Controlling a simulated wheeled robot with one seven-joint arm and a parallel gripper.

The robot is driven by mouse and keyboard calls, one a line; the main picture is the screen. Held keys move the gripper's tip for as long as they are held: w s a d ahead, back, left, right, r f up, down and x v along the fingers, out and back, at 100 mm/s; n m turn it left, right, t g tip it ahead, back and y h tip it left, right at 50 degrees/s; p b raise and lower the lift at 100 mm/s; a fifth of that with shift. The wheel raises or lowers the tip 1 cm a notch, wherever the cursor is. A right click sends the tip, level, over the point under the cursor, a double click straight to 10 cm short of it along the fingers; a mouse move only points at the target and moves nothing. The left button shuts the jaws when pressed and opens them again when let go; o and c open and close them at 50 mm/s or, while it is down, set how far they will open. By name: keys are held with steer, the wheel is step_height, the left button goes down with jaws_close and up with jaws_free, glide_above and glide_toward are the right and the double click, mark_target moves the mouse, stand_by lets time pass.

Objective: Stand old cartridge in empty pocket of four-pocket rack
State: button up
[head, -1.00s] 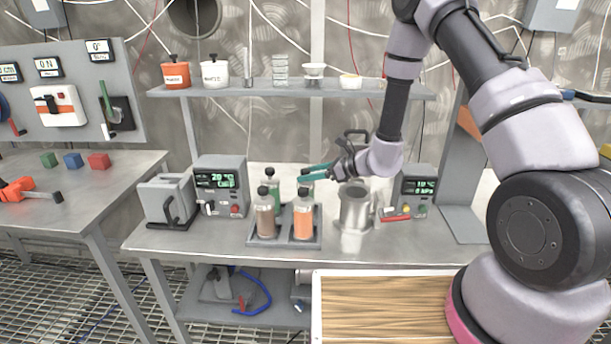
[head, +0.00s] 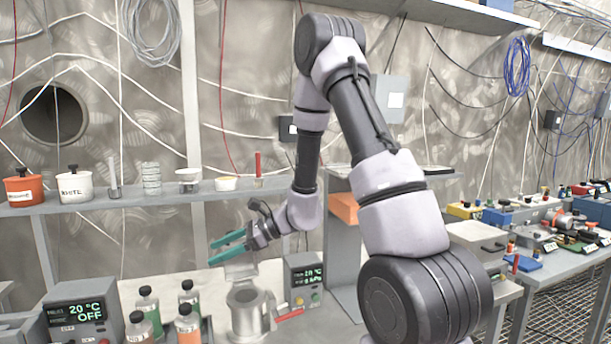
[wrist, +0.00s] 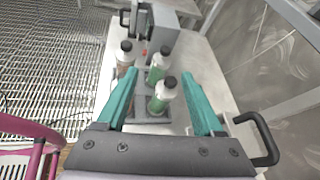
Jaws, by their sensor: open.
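Several capped cartridges stand upright together at the bottom left of the head view: a back-left green one (head: 148,305), a back-right green one (head: 189,294), a brownish one (head: 138,328) in front and an orange one (head: 187,325). The grey rack (wrist: 150,140) holding them shows in the wrist view; the head view cuts it off. I cannot tell which cartridge is the old one. The wrist view shows the two green ones and the brownish one; the orange one is not visible. My gripper (head: 228,248) is open and empty, above and right of the cartridges.
A metal canister (head: 250,312) with a red-handled fitting stands right of the rack, before a controller (head: 304,282). Another controller (head: 82,318) stands left. A shelf (head: 120,204) with pots runs behind. A crowded bench (head: 560,262) is at right.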

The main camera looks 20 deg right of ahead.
steer(key=s+d+r+n+t+h, duration=0.2)
steer(key=s+d+r+n+h, duration=0.3)
steer(key=r, duration=0.7)
steer(key=s+d+r+n+t+h, duration=0.1)
steer(key=s+d+r+n+h, duration=0.4)
steer(key=s+d+r+n, duration=0.4)
steer(key=s+d+r, duration=0.2)
steer(key=s+d, duration=0.1)
steer(key=s, duration=0.2)
steer(key=shift+s+d+r+n+t+h, duration=0.25)
steer(key=shift+d+r+n+t+h, duration=0.05)
steer(key=shift+d+r+t+h, duration=0.1)
